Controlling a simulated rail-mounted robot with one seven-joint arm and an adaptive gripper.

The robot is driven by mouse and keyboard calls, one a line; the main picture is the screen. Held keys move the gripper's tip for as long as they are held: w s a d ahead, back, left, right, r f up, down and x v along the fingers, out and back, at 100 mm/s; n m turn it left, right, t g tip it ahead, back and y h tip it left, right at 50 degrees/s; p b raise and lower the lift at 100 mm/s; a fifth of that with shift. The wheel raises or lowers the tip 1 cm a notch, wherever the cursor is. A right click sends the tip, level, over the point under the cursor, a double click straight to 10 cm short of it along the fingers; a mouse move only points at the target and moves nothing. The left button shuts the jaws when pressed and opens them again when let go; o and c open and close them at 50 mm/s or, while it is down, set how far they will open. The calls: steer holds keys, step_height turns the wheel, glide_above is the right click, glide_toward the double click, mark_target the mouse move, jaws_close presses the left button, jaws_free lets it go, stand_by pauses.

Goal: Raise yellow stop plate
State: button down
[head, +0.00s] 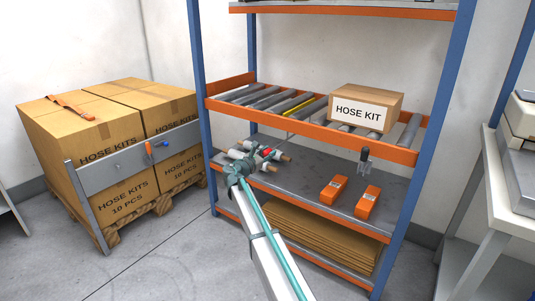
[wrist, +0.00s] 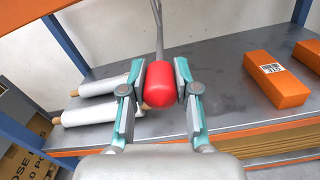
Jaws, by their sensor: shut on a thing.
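A narrow yellow strip, apparently the stop plate (head: 299,106), lies between the rollers of the upper shelf, left of a cardboard HOSE KIT box (head: 375,97). In the head view it looks about level with the rollers. My gripper (head: 259,157) is below that shelf's front rail. It is shut on a red knob (wrist: 159,88), whose two sides sit between the fingers in the wrist view. A thin grey rod or cable (wrist: 158,30) runs up from the knob; its upper link is not clear.
The lower grey shelf (head: 312,178) holds white rolls (wrist: 88,115) at left and two orange boxes (head: 334,190) at right. A grey-handled fitting (head: 364,158) hangs below the orange front rail (head: 340,145). Large cartons (head: 70,130) stand on a pallet at left.

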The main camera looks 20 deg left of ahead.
step_height(320, 180, up, 6)
steer(key=p, duration=0.6)
steer(key=shift+r, duration=0.1)
steer(key=c, duration=0.9)
jaws_free()
steer(key=shift+o, duration=0.3)
